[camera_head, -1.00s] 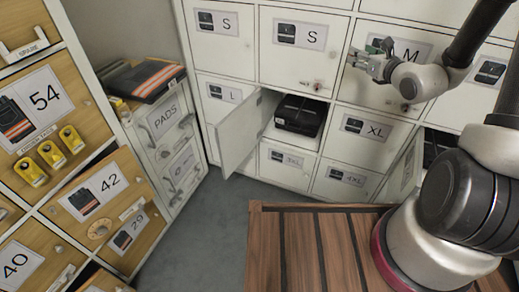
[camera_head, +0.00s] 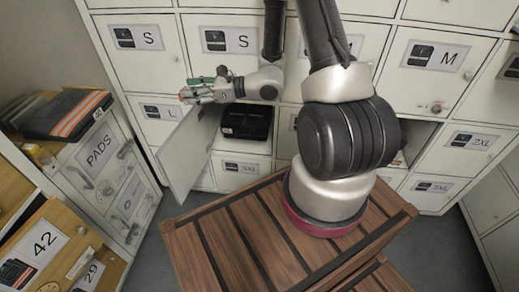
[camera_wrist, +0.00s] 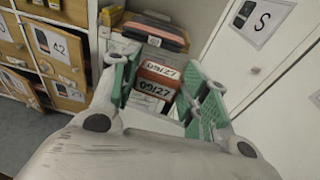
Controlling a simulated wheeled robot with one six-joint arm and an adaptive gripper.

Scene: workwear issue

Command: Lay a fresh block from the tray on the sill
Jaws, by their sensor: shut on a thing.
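My gripper (camera_wrist: 160,92) is shut on a small block (camera_wrist: 153,88) with orange-red labels reading "09/27", held between the green finger pads. In the head view my gripper (camera_head: 196,92) is in the air in front of the white lockers, near the top of an open locker door (camera_head: 186,155). The block is too small there to make out clearly. I cannot tell for certain which surface is the sill, and I cannot make out the tray.
A black bundle (camera_head: 247,121) sits in the open locker compartment. A low drawer cabinet marked PADS (camera_head: 98,155) stands at left, with folded dark workwear with an orange stripe (camera_head: 68,114) on top. Wooden slats (camera_head: 240,245) lie in front. Grey floor shows between.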

